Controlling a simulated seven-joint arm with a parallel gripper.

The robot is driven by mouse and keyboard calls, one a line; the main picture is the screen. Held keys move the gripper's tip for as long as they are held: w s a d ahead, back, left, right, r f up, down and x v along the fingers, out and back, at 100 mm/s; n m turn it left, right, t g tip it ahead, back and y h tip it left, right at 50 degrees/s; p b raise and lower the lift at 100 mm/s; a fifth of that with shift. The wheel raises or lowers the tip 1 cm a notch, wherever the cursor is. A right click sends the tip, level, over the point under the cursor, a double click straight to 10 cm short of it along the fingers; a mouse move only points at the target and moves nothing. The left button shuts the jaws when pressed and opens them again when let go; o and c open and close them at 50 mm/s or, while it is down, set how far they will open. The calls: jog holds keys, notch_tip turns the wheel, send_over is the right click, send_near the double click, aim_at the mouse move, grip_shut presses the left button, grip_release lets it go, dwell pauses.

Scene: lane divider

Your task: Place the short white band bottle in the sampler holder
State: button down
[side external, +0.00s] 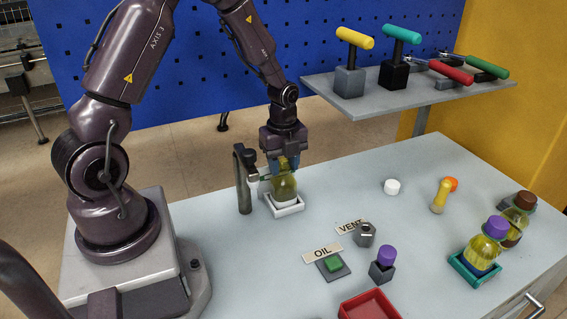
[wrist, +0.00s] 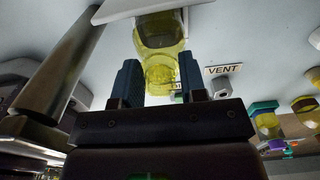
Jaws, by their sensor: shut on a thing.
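The short bottle (side external: 284,187) is yellow-green and uncapped as far as I can see, with a pale band low on its body. It stands upright at the white square holder (side external: 291,211), its base within or just above the rim; I cannot tell whether it touches the floor. My gripper (side external: 284,166) is above it, pointing down, with its fingers shut on the bottle's upper part. In the wrist view the bottle (wrist: 160,38) extends away between the two dark fingers (wrist: 161,80), and the holder's edge (wrist: 112,10) shows beside its far end.
A dark post (side external: 242,180) with a side arm stands close left of the holder. To the right are a white cap (side external: 391,186), a hex fitting (side external: 364,234), a purple-topped block (side external: 383,264), a red tray (side external: 347,311) and a teal holder (side external: 463,268) with a purple-capped bottle (side external: 484,247).

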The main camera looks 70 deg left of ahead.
jog(key=shift+f, duration=0.15)
jog(key=c, duration=0.7)
grip_release()
notch_tip(320, 180, up, 11)
jog(key=shift+r, duration=0.1)
jog(key=shift+s+d+r+n+t, duration=0.95)
jog(key=shift+s+d+r+n, duration=1.3)
jog(key=shift+n, duration=0.75)
jog(key=shift+s+d+r+n+t, duration=0.9)
jog(key=shift+s+d+r+n, duration=1.5)
jog(key=shift+n, duration=0.6)
jog(key=shift+s+d+r+n+t, duration=0.95)
jog(key=shift+s+d+r+n, duration=0.9)
jog(key=shift+s+r+n, duration=0.85)
